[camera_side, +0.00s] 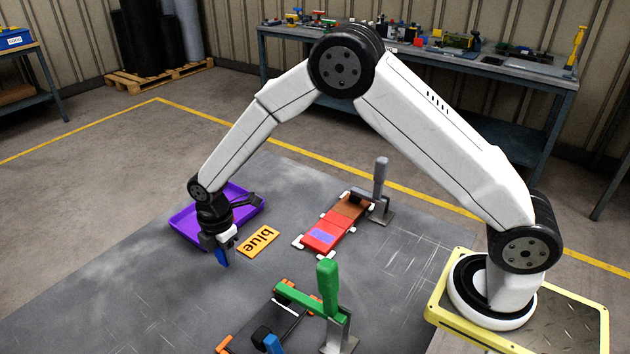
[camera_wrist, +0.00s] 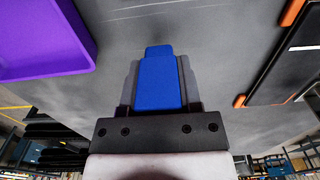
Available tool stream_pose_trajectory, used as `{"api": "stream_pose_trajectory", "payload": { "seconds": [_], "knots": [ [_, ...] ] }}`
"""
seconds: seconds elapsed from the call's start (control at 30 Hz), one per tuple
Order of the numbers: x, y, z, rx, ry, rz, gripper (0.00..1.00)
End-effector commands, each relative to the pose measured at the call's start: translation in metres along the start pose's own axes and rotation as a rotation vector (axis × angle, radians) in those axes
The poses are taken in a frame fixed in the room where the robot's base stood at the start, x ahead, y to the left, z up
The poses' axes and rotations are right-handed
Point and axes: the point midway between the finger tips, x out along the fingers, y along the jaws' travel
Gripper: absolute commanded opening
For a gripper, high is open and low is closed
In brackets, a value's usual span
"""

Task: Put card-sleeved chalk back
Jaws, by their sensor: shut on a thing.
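My gripper (camera_side: 220,241) is shut on a blue block (camera_side: 222,258), which points down over the grey table at the near edge of the purple tray. In the wrist view, the blue block (camera_wrist: 160,80) sits between my two grey fingers, wide at the jaws and with a narrower tip. It may be the card-sleeved chalk, but I cannot make out chalk or sleeve. The purple tray (camera_side: 253,209) is partly hidden behind my wrist; it shows at upper left in the wrist view (camera_wrist: 45,35). I cannot see what the tray's hidden part holds.
An orange plate reading "blue" (camera_side: 258,241) lies right of my gripper. Beyond it is a red press bed (camera_side: 325,236) with a purple patch and a grey upright lever (camera_side: 380,178). A green-handled press (camera_side: 328,285) stands at the front. Bare table lies left of it.

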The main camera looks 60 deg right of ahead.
Motion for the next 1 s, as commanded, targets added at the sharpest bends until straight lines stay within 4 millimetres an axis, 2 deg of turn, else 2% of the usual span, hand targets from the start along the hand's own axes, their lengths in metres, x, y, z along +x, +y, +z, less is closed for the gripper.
{"api": "stream_pose_trajectory", "payload": {
  "seconds": [0.17,0.6,0.63,0.73,1.0],
  "knots": [
    [0.016,0.0,0.0,0.0,0.0,0.0,0.0],
    [0.02,0.0,0.0,0.0,0.0,0.0,0.0],
    [0.02,0.0,0.0,0.0,0.0,0.0,0.47],
    [0.02,0.0,0.0,0.0,0.0,0.0,0.78],
    [0.02,0.0,0.0,0.0,0.0,0.001,0.79]
  ]
}}
